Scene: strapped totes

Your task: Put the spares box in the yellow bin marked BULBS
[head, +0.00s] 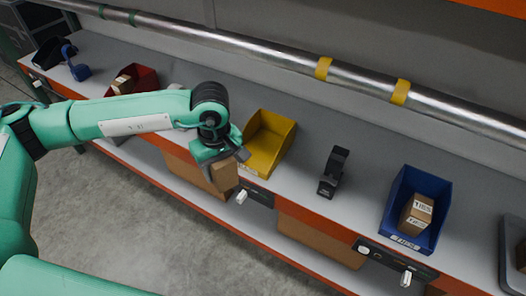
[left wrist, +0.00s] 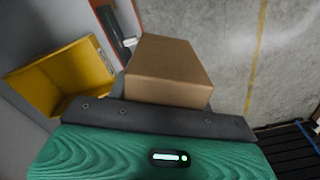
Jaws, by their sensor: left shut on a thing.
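The yellow bin (head: 269,144) stands on the shelf near the middle of the head view, empty as far as I can see. Its front label is too small to read. My left gripper (head: 226,164) is shut on a brown cardboard box (head: 221,177), which is just left of the bin and in front of the shelf edge. In the left wrist view the box (left wrist: 168,72) sticks out beyond the gripper, and the yellow bin (left wrist: 62,75) is to its left, apart from it. The gripper's fingers are mostly hidden. My right gripper is not in view.
A blue bin (head: 416,207) with a labelled box stands to the right, and a red bin (head: 134,80) with a box to the left. A black scanner-like device (head: 333,172) stands between the yellow and blue bins. A metal pipe (head: 280,59) runs above the shelf.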

